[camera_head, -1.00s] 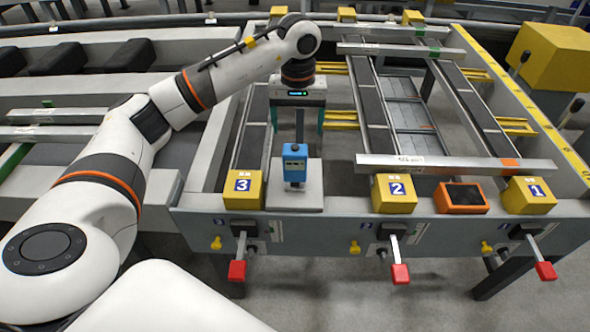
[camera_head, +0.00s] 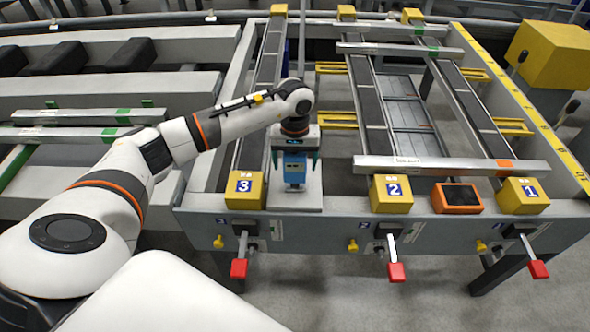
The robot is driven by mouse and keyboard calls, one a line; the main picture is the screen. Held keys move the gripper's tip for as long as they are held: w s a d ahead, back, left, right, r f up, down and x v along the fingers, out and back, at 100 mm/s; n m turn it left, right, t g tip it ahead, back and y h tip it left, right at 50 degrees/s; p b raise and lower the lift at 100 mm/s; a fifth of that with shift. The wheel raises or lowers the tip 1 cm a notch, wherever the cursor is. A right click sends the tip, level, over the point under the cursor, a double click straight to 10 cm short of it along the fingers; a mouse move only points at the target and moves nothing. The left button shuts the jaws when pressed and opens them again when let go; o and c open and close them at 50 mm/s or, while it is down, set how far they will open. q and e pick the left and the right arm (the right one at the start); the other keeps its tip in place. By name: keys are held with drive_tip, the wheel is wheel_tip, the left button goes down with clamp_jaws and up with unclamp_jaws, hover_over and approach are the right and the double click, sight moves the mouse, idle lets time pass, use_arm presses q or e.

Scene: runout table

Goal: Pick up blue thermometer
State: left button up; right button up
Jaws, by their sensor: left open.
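The blue thermometer (camera_head: 294,170) stands upright on a pale grey plate (camera_head: 312,198) at the front of the runout table, just right of yellow block 3. My left gripper (camera_head: 295,162) is directly above and around its upper part. The gripper's green fingers are apart, one on each side of the blue body. I cannot tell whether they touch it. The thermometer's top is hidden by the gripper. My right gripper is not in view.
Yellow blocks numbered 3 (camera_head: 244,190), 2 (camera_head: 391,194) and 1 (camera_head: 523,195) line the front beam. An orange-framed device (camera_head: 457,197) sits between 2 and 1. A metal bar (camera_head: 450,170) lies behind them. Red-tipped levers (camera_head: 239,268) hang below the beam.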

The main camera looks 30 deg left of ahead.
use_arm(q)
drive_tip(key=c, duration=1.1)
drive_tip(key=shift+o, duration=0.2)
drive_tip(key=shift+r, duration=0.15)
drive_tip(key=shift+w+r, duration=0.1)
drive_tip(key=shift+r, duration=0.25)
wheel_tip(320, 180, up, 8)
drive_tip(key=shift+r+b, duration=0.25)
drive_tip(key=shift+b, duration=0.7)
drive_tip(key=shift+r, duration=0.35)
drive_tip(key=shift+o, duration=1.2)
drive_tip(key=shift+c, duration=0.5)
